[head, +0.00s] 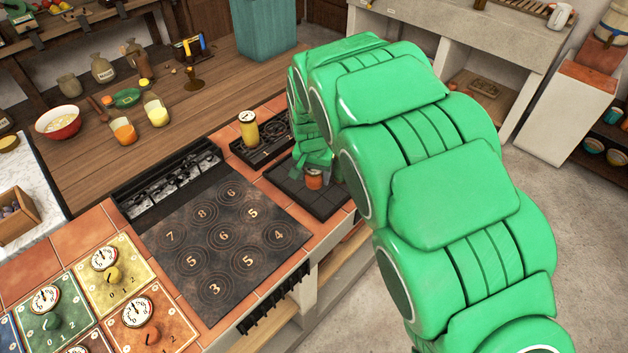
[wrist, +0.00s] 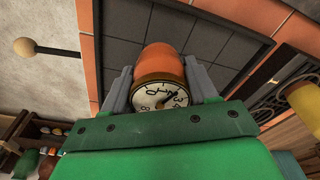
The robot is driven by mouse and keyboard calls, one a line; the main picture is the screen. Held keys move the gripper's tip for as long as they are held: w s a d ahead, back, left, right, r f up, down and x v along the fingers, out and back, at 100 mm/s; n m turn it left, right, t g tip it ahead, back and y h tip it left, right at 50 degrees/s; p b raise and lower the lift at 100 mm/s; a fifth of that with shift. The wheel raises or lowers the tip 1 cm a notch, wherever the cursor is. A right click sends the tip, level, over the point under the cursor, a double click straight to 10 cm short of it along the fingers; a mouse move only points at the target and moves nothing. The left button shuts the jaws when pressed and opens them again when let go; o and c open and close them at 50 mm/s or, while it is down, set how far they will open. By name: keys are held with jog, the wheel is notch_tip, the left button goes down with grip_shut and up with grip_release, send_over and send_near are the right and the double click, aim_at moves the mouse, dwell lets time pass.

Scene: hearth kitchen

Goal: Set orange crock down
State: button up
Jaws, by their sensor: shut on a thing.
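The orange crock (head: 314,179) is held in my gripper (head: 312,166) over the dark tiled pad (head: 297,193) to the right of the cooktop. In the wrist view, my gripper (wrist: 160,82) has a grey finger on each side of the crock (wrist: 164,58), and the crock's dial face (wrist: 160,96) points toward the camera. The dark pad also shows behind the crock in the wrist view (wrist: 185,33). My arm and gripper hide part of the crock in the head view. I cannot tell whether its base touches the pad.
A yellow crock with a dial (head: 249,130) stands on the burner plate behind the pad. The numbered cooktop (head: 220,238) lies to the left, with several dial panels (head: 112,275) beyond it. The wooden counter (head: 193,110) holds jars and a bowl (head: 58,123).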

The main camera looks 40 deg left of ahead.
aim_at(314, 181)
jog(key=shift+w+a+f, duration=0.3)
jog(key=shift+a+f, duration=0.15)
jog(key=shift+f, duration=1.6)
jog(key=o, duration=1.2)
jog(key=shift+f, duration=0.1)
jog(key=shift+o, duration=0.2)
jog(key=shift+o, duration=0.4)
jog(key=r, duration=0.4)
jog(key=s+r, duration=0.1)
jog(key=r, duration=0.7)
jog(key=shift+s+d+r, duration=0.1)
jog(key=shift+s+d, duration=0.05)
jog(key=shift+d, duration=0.25)
